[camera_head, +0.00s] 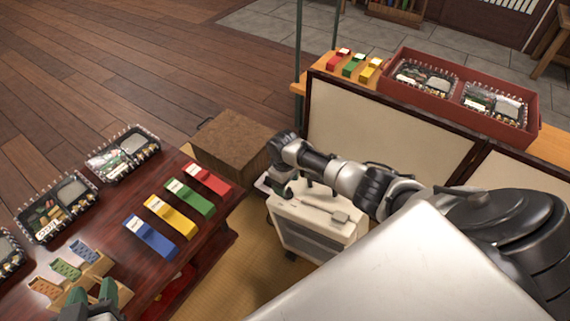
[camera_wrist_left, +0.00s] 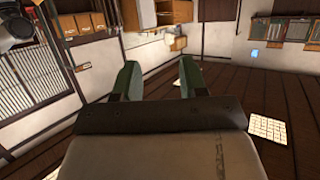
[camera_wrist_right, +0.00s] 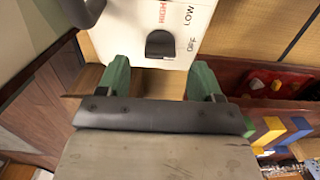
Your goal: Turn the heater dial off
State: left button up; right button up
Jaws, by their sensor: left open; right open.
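The heater (camera_head: 318,222) is a white box on the mat beside the low table. Its dial (camera_wrist_right: 160,44) is a dark rounded knob on the white face in the right wrist view, with HIGH, LOW and OFF printed around it; I cannot tell which mark it points to. My right gripper (camera_wrist_right: 158,72) is open and empty, its fingertips on either side of and just short of the dial in that view. In the head view my right arm reaches over the heater and hides the dial. My left gripper (camera_wrist_left: 158,68) is open and empty, near the low table's front edge.
A brown box (camera_head: 232,145) stands behind the heater. A cream folding screen (camera_head: 385,130) stands close beyond my right arm.

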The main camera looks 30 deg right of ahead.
notch_tip(320, 180, up, 4)
jog(key=shift+w+f+p, duration=0.1)
jog(key=shift+f+p, duration=0.05)
jog(key=shift+p, duration=0.65)
pick_arm(q)
jog(key=s+a+f+g+y, duration=0.1)
jog(key=s+a+f+g, duration=0.1)
jog(key=s+f+g, duration=0.1)
jog(key=s+a+f+g+y+p, duration=0.1)
jog(key=s+f+g, duration=0.2)
jog(key=s+g, duration=0.2)
jog(key=shift+s+a+n+g, duration=0.3)
jog(key=shift+s+a, duration=0.1)
jog(key=shift+s, duration=0.4)
pick_arm(e)
notch_tip(320, 180, up, 4)
jog(key=shift+w+a+f, duration=0.1)
jog(key=shift+f, duration=0.1)
pick_arm(q)
jog(key=shift+f, duration=0.1)
